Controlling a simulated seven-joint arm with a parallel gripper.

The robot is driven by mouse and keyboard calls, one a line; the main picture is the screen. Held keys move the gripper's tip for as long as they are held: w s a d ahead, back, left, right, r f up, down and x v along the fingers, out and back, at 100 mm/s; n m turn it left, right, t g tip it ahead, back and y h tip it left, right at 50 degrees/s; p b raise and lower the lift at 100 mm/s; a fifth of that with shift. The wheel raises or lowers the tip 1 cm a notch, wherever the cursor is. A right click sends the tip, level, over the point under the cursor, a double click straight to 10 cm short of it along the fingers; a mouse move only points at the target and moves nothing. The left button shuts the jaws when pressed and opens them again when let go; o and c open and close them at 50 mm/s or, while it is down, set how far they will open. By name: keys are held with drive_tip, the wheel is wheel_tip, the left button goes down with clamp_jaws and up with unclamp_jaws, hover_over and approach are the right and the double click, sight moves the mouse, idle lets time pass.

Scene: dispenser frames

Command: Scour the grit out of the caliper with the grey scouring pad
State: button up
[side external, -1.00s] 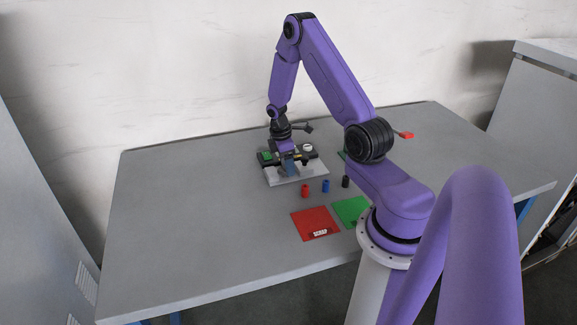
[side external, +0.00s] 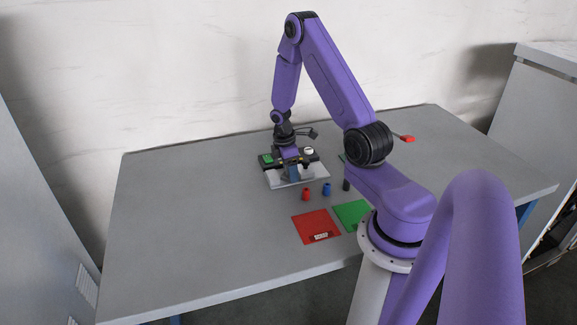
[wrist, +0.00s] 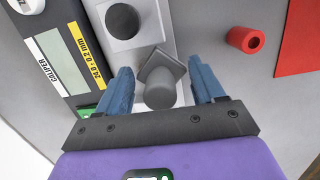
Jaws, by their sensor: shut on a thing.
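My gripper (side external: 292,174) is low over the caliper, pointing down. In the wrist view, its blue fingers (wrist: 163,82) are shut on a grey square pad (wrist: 154,61) with a round knob, turned at an angle over the light grey part. Its contact with the caliper and any grit cannot be made out.
A red cylinder (side external: 306,195), a blue cylinder (side external: 327,189) and a black cylinder (side external: 346,185) stand in front of the caliper. A red mat (side external: 311,225) and a green mat (side external: 350,211) lie nearer. The left of the table (side external: 190,220) is clear.

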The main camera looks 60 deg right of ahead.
drive_tip(key=shift+s+a, duration=0.1)
drive_tip(key=shift+r, duration=3)
drive_tip(key=shift+r, duration=1.55)
drive_tip(key=shift+a, duration=0.1)
drive_tip(key=w+a+f+m+y, duration=0.1)
drive_tip(key=w+a+f+m, duration=0.15)
drive_tip(key=a+m, duration=0.9)
drive_tip(key=shift+w+a+f+n+g, duration=0.1)
drive_tip(key=shift+a+f+n, duration=0.5)
drive_tip(key=shift+f, duration=0.65)
drive_tip(key=shift+a+f+n+g, duration=0.1)
drive_tip(key=shift+a+f+n, duration=0.25)
drive_tip(key=shift+a+f, duration=0.65)
drive_tip(key=shift+w+a+f+n+g, duration=0.1)
drive_tip(key=shift+a+f+n, duration=0.35)
drive_tip(key=shift+f, duration=1.05)
